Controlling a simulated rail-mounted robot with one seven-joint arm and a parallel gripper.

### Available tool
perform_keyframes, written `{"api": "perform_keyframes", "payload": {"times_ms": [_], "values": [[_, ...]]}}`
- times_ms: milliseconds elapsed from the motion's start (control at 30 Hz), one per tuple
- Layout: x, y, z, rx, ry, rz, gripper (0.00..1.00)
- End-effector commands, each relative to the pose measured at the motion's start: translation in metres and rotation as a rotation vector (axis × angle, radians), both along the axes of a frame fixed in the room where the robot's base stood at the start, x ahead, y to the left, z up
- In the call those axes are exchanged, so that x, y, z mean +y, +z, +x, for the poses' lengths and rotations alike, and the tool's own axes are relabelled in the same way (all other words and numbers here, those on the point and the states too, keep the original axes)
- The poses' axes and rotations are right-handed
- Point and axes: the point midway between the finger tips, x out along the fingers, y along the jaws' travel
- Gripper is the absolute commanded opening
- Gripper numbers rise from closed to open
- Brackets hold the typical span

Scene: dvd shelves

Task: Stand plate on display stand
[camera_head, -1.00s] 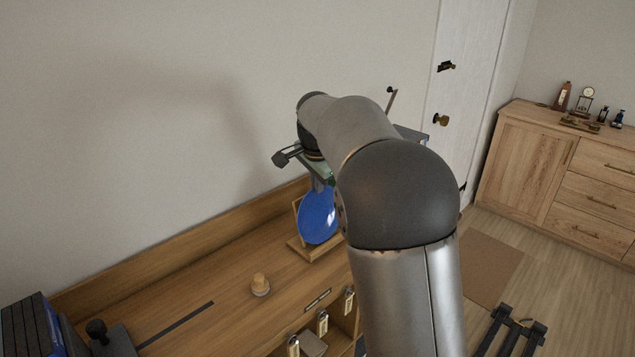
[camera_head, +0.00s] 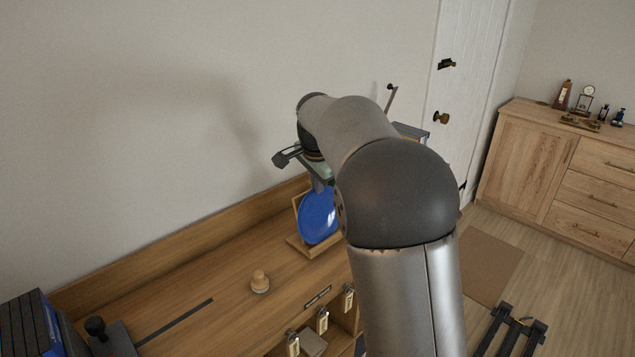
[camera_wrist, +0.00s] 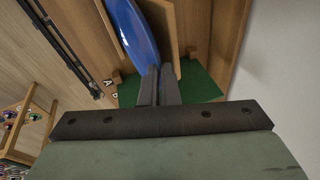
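The blue plate (camera_head: 317,216) stands steeply upright at the wooden display stand (camera_head: 306,247) on the desk, in front of the stand's back board. In the wrist view the plate (camera_wrist: 133,28) shows nearly edge-on, beside the stand's wooden back (camera_wrist: 163,22). My gripper (camera_wrist: 159,72) has its two fingers close together at the plate's near rim, which runs in between them. In the head view my gripper (camera_head: 319,184) is at the plate's top, partly hidden by my arm. Whether the plate's full weight rests on the stand cannot be told.
A small wooden knob-like object (camera_head: 260,283) stands on the desk (camera_head: 215,275) left of the stand. Dark boxes (camera_head: 32,325) are at the lower left. The wall is close behind. A green surface (camera_wrist: 200,84) lies below the fingers in the wrist view.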

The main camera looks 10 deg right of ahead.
Motion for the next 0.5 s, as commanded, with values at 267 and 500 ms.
{"api": "perform_keyframes", "payload": {"times_ms": [267,500], "values": [[0.0,-0.0036,0.0001,-0.001,0.0,0.0,0.0],[0.0,-0.0051,0.0,-0.001,0.0,0.0,0.1]]}}
